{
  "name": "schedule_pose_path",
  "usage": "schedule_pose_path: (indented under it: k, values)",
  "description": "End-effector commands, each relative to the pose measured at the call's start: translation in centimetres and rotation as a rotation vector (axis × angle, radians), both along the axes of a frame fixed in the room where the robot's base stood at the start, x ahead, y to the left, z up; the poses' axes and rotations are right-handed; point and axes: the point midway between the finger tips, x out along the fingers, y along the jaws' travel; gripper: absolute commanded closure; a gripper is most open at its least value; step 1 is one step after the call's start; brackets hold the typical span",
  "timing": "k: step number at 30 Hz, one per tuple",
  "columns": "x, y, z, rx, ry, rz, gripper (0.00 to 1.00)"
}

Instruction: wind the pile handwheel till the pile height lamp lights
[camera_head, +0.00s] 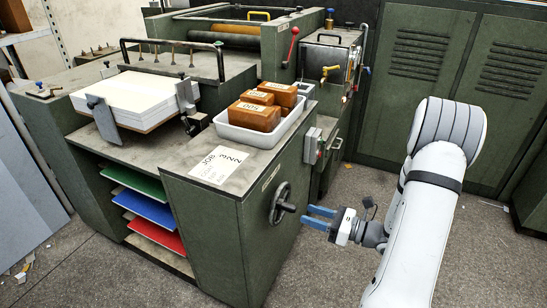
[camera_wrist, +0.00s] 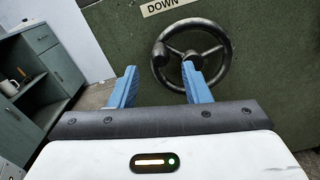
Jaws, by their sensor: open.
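The pile handwheel (camera_head: 274,205) is a dark spoked wheel on the end face of the green cabinet. A dark grip (camera_head: 288,207) sticks out from it toward my gripper (camera_head: 320,217). My gripper is open and empty, its blue fingers close to the wheel at the right and apparently apart from it. In the wrist view the wheel (camera_wrist: 190,24) stands ahead, right of centre. The right finger of my gripper (camera_wrist: 158,82) overlaps its lower part, and the left finger is left of the rim. I cannot make out the pile height lamp in either view.
A label reading DOWN (camera_wrist: 165,6) is above the wheel. A small switch box (camera_head: 313,146) is on the cabinet's side. A white tray of brown blocks (camera_head: 233,131) and a job card (camera_head: 219,165) lie on top.

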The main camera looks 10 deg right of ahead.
Motion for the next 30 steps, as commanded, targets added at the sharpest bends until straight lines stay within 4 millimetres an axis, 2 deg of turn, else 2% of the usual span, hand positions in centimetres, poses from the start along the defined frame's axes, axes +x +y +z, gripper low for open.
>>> schedule_pose_path:
  k: [6,11,24,30]
  values:
    - [-0.4,-0.5,-0.1,-0.159,-0.218,0.000,0.57]
    - [-0.3,-0.3,-0.1,-0.221,-0.304,0.003,0.57]
    - [3.2,4.6,-0.2,-0.222,-0.307,0.005,0.57]
    - [4.0,5.6,-0.1,-0.222,-0.306,0.002,0.57]
